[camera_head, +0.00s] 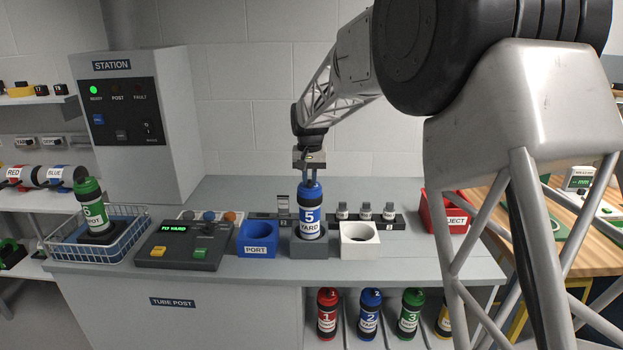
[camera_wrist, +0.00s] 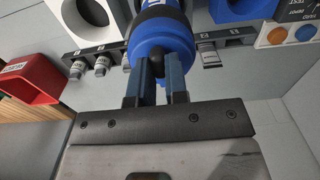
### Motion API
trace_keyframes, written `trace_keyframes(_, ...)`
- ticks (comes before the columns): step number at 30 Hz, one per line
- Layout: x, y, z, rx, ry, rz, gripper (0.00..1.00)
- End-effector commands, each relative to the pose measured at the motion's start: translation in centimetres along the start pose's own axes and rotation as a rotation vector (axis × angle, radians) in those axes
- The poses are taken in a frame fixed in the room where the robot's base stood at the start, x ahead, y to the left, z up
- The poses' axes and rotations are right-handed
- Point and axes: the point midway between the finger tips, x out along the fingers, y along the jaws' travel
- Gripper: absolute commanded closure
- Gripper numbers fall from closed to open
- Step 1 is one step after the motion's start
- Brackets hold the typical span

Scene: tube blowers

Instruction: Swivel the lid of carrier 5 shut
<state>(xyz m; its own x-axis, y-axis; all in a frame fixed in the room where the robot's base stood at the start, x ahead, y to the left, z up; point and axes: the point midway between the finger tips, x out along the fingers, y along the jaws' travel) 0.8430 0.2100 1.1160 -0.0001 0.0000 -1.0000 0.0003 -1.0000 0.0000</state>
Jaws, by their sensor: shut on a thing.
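Carrier 5 (camera_head: 310,212) is a blue cylinder with a white label reading "5 YARD". It stands upright in a grey holder (camera_head: 309,246) on the bench. Its blue top also shows in the wrist view (camera_wrist: 160,40). My gripper (camera_head: 311,173) is above the carrier, pointing down. In the wrist view its two fingers (camera_wrist: 160,82) are shut on a dark knob (camera_wrist: 159,70) at the carrier's blue top. Whether the lid is fully closed cannot be told, as the fingers cover part of it.
A blue PORT block (camera_head: 257,240) stands left of the holder and a white block (camera_head: 360,244) right of it. A control box (camera_head: 182,246) and a wire basket (camera_head: 75,246) with a green carrier (camera_head: 94,208) are further left. A red bin (camera_head: 440,208) is at right.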

Motion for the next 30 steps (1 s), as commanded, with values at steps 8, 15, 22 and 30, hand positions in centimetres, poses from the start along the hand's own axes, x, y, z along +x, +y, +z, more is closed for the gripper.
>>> trace_keyframes(8,-0.03,-0.08,-0.01,0.017,0.0,0.0,1.0)
trace_keyframes(15,-0.03,-0.08,-0.01,0.016,0.0,0.0,0.78)
trace_keyframes(22,-0.02,-0.08,-0.01,0.016,0.0,0.0,0.6)
trace_keyframes(30,-0.24,-0.08,-0.02,0.015,0.001,0.0,0.6)
